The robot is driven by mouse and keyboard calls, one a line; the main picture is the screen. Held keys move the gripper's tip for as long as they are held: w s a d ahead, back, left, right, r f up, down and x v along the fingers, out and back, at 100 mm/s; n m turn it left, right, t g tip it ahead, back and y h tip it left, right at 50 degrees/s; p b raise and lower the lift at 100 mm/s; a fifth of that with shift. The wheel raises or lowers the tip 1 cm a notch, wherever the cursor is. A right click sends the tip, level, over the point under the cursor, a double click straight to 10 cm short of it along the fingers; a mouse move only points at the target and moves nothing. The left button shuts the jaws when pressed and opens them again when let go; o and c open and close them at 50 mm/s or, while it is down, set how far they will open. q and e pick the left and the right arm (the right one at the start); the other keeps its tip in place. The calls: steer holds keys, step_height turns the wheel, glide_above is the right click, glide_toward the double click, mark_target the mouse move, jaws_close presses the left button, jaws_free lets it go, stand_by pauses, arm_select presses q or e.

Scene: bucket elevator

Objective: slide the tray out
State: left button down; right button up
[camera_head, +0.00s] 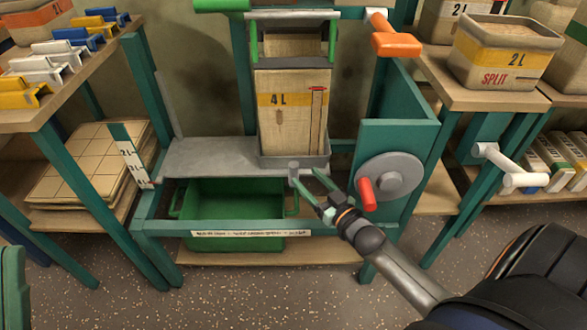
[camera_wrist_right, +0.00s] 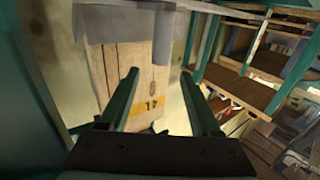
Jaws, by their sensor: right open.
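A grey tray (camera_head: 265,162) with a low rim sits on the grey shelf of the green frame. A small grey tab (camera_head: 293,167) stands at its front. A tall wooden bucket (camera_head: 292,125) marked 4 L stands upright on the tray. My right gripper (camera_head: 306,176) is open just in front of the tray, its fingers near the tab; I cannot tell whether they touch it. In the right wrist view its two green fingers (camera_wrist_right: 160,74) are apart, with the grey tray (camera_wrist_right: 110,24) and the bucket (camera_wrist_right: 150,80) beyond them. My left gripper is not in view.
A green bin (camera_head: 235,215) sits below the shelf, behind a labelled front rail (camera_head: 250,233). A grey wheel with a red handle (camera_head: 367,193) is close to the right of my gripper. Side tables hold a 2L bucket (camera_head: 505,55) and several coloured brackets (camera_head: 60,48).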

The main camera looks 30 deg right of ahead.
mark_target(297, 168)
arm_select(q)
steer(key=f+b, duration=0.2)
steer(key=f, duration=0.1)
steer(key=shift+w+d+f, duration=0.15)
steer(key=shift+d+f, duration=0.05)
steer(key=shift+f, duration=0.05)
arm_select(e)
steer(key=w, duration=0.7)
steer(key=shift+w+a, duration=0.1)
steer(key=shift+a, duration=0.05)
jaws_close()
stand_by(0.7)
